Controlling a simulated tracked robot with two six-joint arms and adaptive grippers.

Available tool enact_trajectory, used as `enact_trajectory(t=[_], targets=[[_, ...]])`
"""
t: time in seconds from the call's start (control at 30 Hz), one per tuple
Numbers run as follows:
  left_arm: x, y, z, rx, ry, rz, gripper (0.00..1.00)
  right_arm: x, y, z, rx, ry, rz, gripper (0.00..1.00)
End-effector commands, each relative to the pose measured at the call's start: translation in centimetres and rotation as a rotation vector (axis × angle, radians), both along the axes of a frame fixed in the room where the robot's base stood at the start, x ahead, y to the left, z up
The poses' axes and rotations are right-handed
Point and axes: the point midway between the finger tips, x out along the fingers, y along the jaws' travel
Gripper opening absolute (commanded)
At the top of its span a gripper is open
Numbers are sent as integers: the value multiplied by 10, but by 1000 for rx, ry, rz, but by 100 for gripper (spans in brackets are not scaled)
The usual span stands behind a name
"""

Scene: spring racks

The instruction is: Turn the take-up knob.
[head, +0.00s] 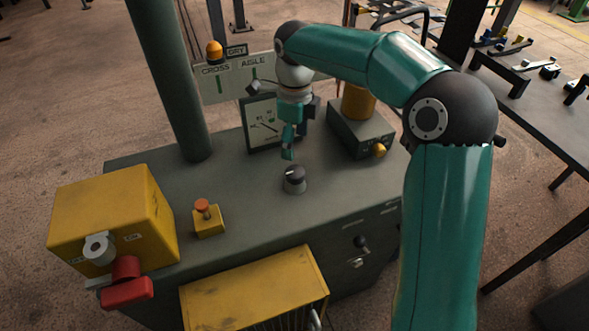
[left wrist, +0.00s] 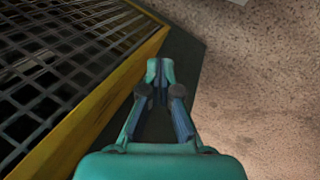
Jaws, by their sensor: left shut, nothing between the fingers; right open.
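A dark round knob (head: 294,174) with a pale mark on its top sits on a grey base on the bench top (head: 240,190); I take it for the take-up knob. My right gripper (head: 288,153) reaches down from above, with its fingertips just above and behind the knob in the head view; a small gap shows between them. It is open and holds nothing. My left gripper (left wrist: 160,68) shows only in the left wrist view. It is shut and empty, beside a yellow-edged mesh guard (left wrist: 75,65).
A dial gauge (head: 264,127) and a grey box with an amber lamp (head: 362,133) stand behind the knob. An orange button on a yellow block (head: 209,222) and a yellow box with a red handle (head: 115,210) stand left. A green post (head: 172,80) rises at the back.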

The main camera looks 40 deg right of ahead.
Motion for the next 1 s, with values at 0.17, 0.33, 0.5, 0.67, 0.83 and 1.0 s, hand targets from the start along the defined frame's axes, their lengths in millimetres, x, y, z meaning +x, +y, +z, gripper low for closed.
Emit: enact_trajectory(t=[0.17, 0.33, 0.5, 0.67, 0.83, 1.0], targets=[[0, 0, -4, 0, -1, 0, 0, 0, 1, -42, 0, 5, 3, 76], [0, 0, -4, 0, -1, 0, 0, 0, 1, -73, 0, 4, 3, 76], [0, 0, -4, 0, -1, 0, 0, 1, 2, -92, 0, 1, 3, 76], [0, 0, -4, 0, -1, 0, 0, 1, 1, -99, 0, 0, 3, 76], [0, 0, -4, 0, -1, 0, 0, 1, 2, -100, 0, 0, 4, 76], [0, 0, -4, 0, -1, 0, 0, 1, 2, -99, 0, 0, 4, 63]])
